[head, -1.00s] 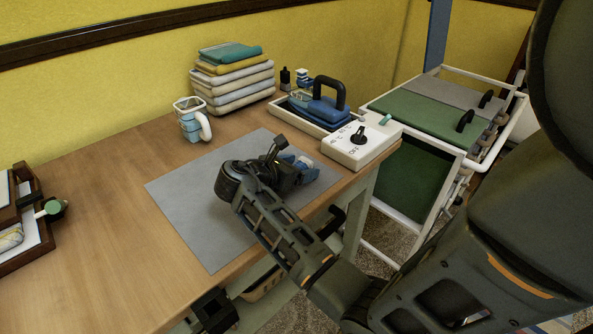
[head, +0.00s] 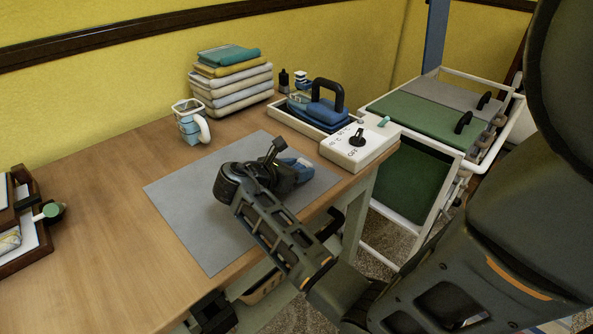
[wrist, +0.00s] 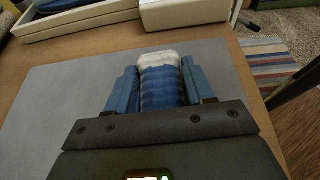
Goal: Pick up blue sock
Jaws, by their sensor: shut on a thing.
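The blue sock (wrist: 163,88) has a ribbed blue body and a white end. In the wrist view it lies between the two blue-padded fingers of my gripper (wrist: 160,90), which is shut on it. In the head view, my gripper (head: 290,172) is low over the grey mat (head: 185,200), and part of the blue sock (head: 303,163) shows at its far side. My wrist hides the rest of it. I cannot tell whether the sock touches the mat.
A mug (head: 190,125) and a stack of folded cloths (head: 230,85) are at the back. The left tabletop is clear up to a dark tray (head: 38,245).

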